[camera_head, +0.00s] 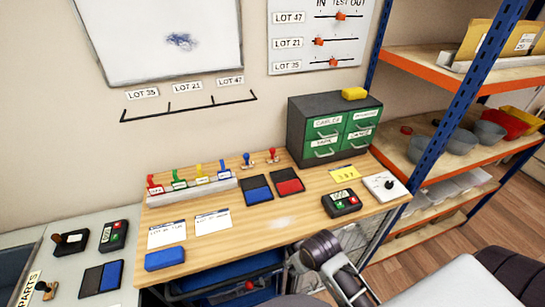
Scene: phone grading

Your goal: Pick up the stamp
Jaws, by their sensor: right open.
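A blue-handled stamp (248,160) and a red-handled stamp (272,156) stand upright at the back of the wooden desk. A blue ink pad (257,190) and a red ink pad (288,182) lie open in front of them. My right gripper (299,262) is open and empty at the desk's front edge, well short of both stamps and partly hidden by its own arm. On the grey side bench at the left, a wooden-handled stamp (48,290) lies near another blue pad (102,278). My left gripper is out of view.
A row of coloured tabs (192,184), two paper cards, a blue block (165,258), a black device (341,203) and a white knob plate (384,186) occupy the desk. A green drawer cabinet (334,130) stands at the back right. The front middle is clear.

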